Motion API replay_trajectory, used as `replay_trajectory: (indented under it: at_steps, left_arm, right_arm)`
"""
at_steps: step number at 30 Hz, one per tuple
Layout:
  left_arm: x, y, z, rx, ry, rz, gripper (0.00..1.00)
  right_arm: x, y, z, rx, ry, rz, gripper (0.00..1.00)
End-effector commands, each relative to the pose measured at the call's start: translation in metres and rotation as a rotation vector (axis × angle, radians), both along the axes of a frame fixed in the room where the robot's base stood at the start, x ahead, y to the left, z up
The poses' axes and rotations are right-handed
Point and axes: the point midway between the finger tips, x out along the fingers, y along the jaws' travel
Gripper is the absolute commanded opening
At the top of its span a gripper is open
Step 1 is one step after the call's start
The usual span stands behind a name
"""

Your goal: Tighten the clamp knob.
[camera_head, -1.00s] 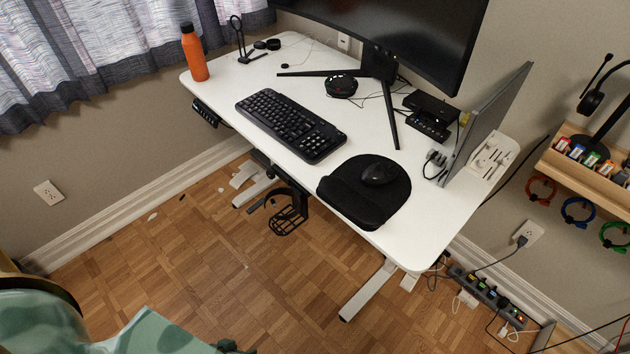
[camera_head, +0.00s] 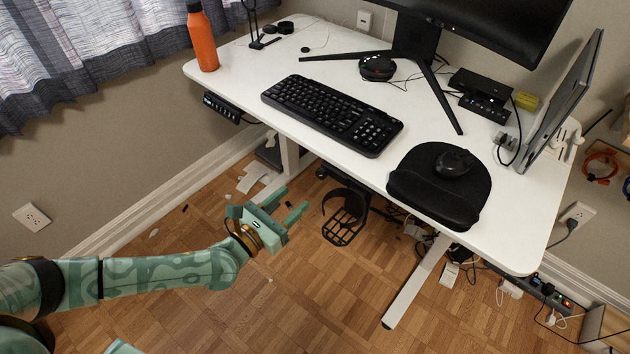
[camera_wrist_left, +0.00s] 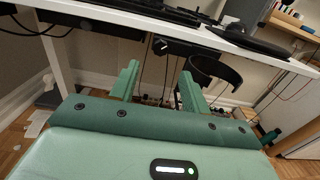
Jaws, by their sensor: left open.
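A black cup holder (camera_head: 345,217) with a ring and a wire basket hangs below the desk's front edge. Its ring also shows in the left wrist view (camera_wrist_left: 222,70), beside a dark bracket (camera_wrist_left: 185,47) under the desktop. My right gripper is not in view.
The white desk (camera_head: 235,75) holds a keyboard (camera_head: 332,113), a mouse pad (camera_head: 440,200) with a mouse, and an orange bottle (camera_head: 201,38) near its left edge. A black control panel (camera_head: 222,107) is under the front edge. A desk leg (camera_head: 417,282) stands right. Floor in front is clear.

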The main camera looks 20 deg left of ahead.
Motion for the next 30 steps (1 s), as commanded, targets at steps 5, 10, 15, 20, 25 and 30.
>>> replay_trajectory:
  at_steps: [5,10,15,20,25,30]
  left_arm:
    - [0.042,-0.015,-0.003,0.001,0.000,0.000,0.47]
    - [0.068,-0.025,-0.002,0.001,0.001,0.000,0.47]
    - [0.079,-0.029,-0.001,0.004,0.001,-0.001,0.47]
    - [0.081,-0.029,-0.001,0.004,0.001,0.000,0.47]
    - [0.081,-0.029,-0.001,0.004,0.000,0.000,0.33]
    - [0.081,-0.029,-0.001,0.004,0.000,0.000,0.02]
  right_arm:
    - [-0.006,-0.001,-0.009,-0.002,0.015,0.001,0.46]
    - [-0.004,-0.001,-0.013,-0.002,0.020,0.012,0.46]
    - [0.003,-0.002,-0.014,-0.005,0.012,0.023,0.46]
    - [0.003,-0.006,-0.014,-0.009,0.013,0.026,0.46]
    - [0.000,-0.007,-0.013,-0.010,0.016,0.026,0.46]
    - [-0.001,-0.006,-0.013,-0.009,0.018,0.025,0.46]
